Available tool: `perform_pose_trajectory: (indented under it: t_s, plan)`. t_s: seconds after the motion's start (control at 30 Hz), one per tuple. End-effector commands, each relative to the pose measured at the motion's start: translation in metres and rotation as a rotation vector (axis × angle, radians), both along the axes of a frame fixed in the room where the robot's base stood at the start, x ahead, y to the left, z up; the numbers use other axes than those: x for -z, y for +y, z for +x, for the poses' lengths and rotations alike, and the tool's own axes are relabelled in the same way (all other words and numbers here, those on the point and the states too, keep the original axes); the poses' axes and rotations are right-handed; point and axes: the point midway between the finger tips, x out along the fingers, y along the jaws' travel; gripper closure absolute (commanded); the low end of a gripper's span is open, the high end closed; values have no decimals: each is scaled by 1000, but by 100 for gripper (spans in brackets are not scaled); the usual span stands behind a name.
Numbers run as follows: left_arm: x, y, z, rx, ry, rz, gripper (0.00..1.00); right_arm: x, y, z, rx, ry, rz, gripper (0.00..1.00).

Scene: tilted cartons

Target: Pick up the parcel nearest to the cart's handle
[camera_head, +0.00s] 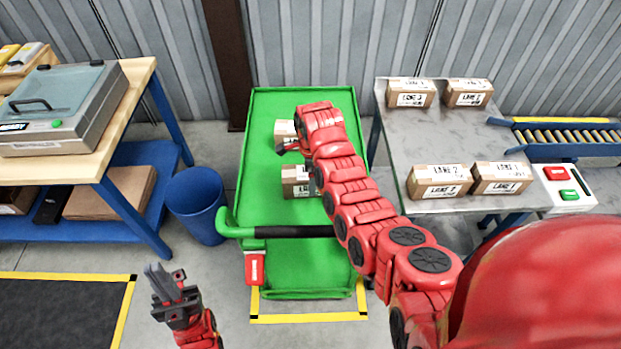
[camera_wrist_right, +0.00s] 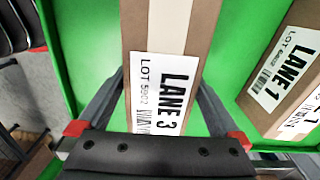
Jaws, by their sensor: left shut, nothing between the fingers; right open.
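The green cart (camera_head: 262,262) stands in the middle of the head view, its black handle bar (camera_head: 290,231) across the near end. One brown parcel (camera_head: 297,188) lies just beyond the handle; another parcel (camera_head: 284,130) lies farther back, both partly hidden by my right arm. My right gripper (camera_head: 291,147) is above the cart near the farther parcel. In the right wrist view its open fingers are either side of a LANE 3 parcel (camera_wrist_right: 170,50); contact is unclear. A LANE 1 parcel (camera_wrist_right: 285,70) lies to the right. My left gripper (camera_head: 163,277) is shut and empty, left of the cart.
A metal table (camera_head: 430,152) at right holds several labelled cartons, with a roller conveyor (camera_head: 565,135) beyond. A blue bin (camera_head: 198,205) stands left of the cart. A workbench (camera_head: 118,128) with a machine (camera_head: 60,105) is farther left. A red tag (camera_head: 254,268) hangs below the handle.

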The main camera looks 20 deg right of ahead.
Motion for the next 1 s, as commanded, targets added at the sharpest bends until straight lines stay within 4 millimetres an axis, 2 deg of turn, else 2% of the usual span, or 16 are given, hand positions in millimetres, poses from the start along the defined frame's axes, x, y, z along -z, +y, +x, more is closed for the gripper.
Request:
perform_pose_trajectory:
  t_s: [0.1,0.3,0.67,1.0]
  plan:
    - [-11,0,0,0,0,0,100,8,1,0,1,4,-1,0]
    - [-13,0,0,0,0,0,100,27,1,0,-1,4,-1,0]
    - [-14,0,0,0,0,0,100,32,1,1,0,-2,0,0]
    - [-14,0,0,0,0,0,100,32,1,1,0,-1,0,59]
